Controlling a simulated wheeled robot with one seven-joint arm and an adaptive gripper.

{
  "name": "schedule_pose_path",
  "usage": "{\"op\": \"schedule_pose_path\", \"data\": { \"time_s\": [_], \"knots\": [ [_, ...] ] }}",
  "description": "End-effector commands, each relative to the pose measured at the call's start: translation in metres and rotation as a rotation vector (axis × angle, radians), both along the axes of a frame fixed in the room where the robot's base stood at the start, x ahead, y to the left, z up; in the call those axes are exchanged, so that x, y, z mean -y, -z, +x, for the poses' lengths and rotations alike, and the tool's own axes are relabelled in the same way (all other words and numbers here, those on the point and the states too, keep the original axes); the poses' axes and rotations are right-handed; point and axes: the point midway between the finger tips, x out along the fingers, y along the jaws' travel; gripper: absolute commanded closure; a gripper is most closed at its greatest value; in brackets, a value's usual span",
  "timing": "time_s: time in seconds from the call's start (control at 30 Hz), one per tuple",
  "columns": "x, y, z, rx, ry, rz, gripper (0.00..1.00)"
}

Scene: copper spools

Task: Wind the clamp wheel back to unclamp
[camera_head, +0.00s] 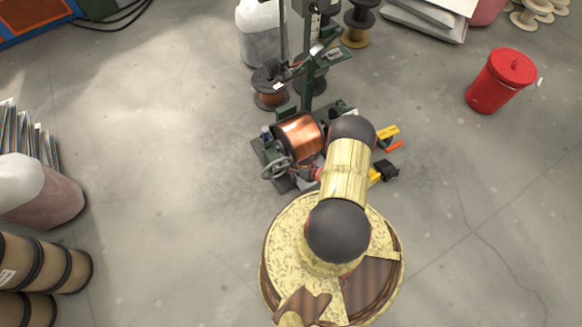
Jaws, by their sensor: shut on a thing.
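A grey metal clamp wheel (277,166) sits at the front left of the dark green winding machine (307,85), beside a large copper spool (299,135). My gripper (294,170) reaches in from the right, low behind my yellow and black arm, and is shut on the wheel at its right side. The fingertips are small and partly hidden, so the exact grip on the rim is unclear. The copper spool lies on its side in the machine; my arm hides its right end and part of the base.
A smaller copper spool (270,88) stands behind the large one, near a pale grey drum (261,35). A red canister (501,80) stands at the right. Brown drums (45,265) lie at the lower left. The concrete floor is clear on both sides of the machine.

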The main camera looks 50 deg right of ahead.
Motion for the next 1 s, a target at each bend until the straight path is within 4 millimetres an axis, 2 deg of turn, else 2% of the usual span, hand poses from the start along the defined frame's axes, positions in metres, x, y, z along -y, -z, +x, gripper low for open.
{"op": "schedule_pose_path", "data": {
  "time_s": [0.03, 0.63, 0.67, 1.0],
  "knots": [
    [0.0184, -0.0035, 0.0036, 0.002, 0.02, -0.019, 1.0],
    [0.0199, -0.0045, 0.0046, 0.003, 0.02, -0.02, 1.0],
    [0.0199, -0.0045, 0.0046, 0.003, 0.02, -0.02, 0.82],
    [0.016, -0.0043, 0.0045, 0.005, 0.015, -0.017, 0.63]
  ]
}}
